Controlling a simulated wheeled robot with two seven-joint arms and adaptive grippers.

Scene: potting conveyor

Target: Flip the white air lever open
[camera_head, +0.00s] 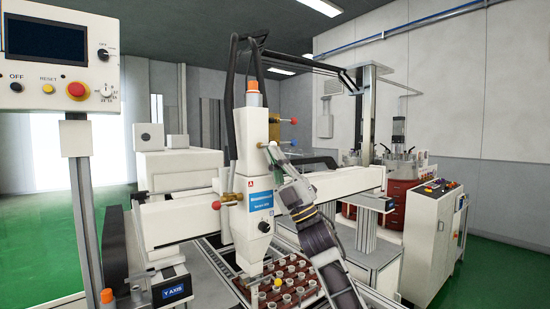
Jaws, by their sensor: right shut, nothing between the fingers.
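The white dispensing head (258,135) stands at the middle of the machine, with a red "A" mark and a blue label on its front. My right arm comes up from the bottom right. My left gripper is not in view.
A dark red tray (258,294) with several small white cups lies below the nozzle. A white crossbeam (345,181) runs behind my right arm. A control panel (62,55) stands at the left, a white cabinet (433,240) at the right. Black hoses arch above the head.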

